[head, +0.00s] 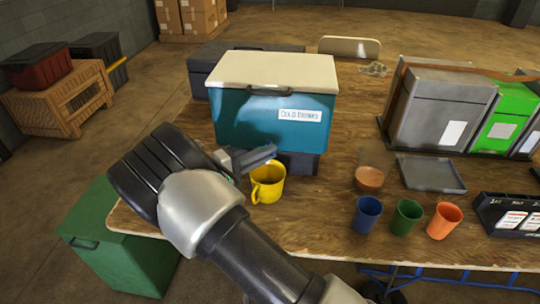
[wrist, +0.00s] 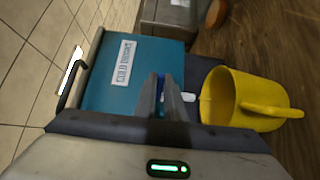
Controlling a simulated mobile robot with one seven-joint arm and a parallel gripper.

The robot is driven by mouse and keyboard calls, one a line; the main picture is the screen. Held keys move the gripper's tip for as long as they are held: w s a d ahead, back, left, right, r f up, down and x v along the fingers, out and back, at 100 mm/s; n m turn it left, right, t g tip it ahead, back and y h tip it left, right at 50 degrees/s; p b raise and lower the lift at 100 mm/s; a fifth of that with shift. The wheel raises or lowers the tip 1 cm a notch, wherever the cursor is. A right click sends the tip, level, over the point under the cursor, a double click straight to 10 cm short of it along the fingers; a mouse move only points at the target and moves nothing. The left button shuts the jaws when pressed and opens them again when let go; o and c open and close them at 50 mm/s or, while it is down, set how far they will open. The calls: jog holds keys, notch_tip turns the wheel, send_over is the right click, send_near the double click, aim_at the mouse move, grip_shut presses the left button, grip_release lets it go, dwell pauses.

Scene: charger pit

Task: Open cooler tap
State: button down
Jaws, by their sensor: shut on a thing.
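The teal cooler (head: 235,118) with a white lid stands on the wooden table, on a dark stand. It also shows in the wrist view (wrist: 105,85), with a "COLD DRINKS" label. My gripper (head: 262,157) is at the lower front of the cooler. In the wrist view its fingers (wrist: 166,95) are shut on the cooler tap, whose blue part shows between them and whose white spout (wrist: 188,98) sticks out beside them. A yellow mug (head: 268,183) stands on the table just below my fingers. It also shows in the wrist view (wrist: 240,100), by the spout. Most of the tap is hidden.
Blue (head: 367,214), green (head: 406,217) and orange (head: 444,220) cups stand to the right near the front edge. A grey tray (head: 432,174) and bins (head: 445,110) are farther right. A green box (head: 115,245) stands on the floor at left.

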jog(key=shift+w+a+f+m+g+h+b, duration=0.1)
jog(key=shift+a+m+g+h+b, duration=0.2)
jog(key=shift+m+g+h, duration=0.3)
jog(key=shift+a+m+g+h+b, duration=0.2)
jog(key=shift+m+g+h+b, duration=0.15)
jog(key=shift+g, duration=0.35)
jog(key=c, duration=1.8)
grip_release()
jog(key=shift+c, duration=0.2)
jog(key=v, duration=1.7)
jog(key=shift+a, duration=0.25)
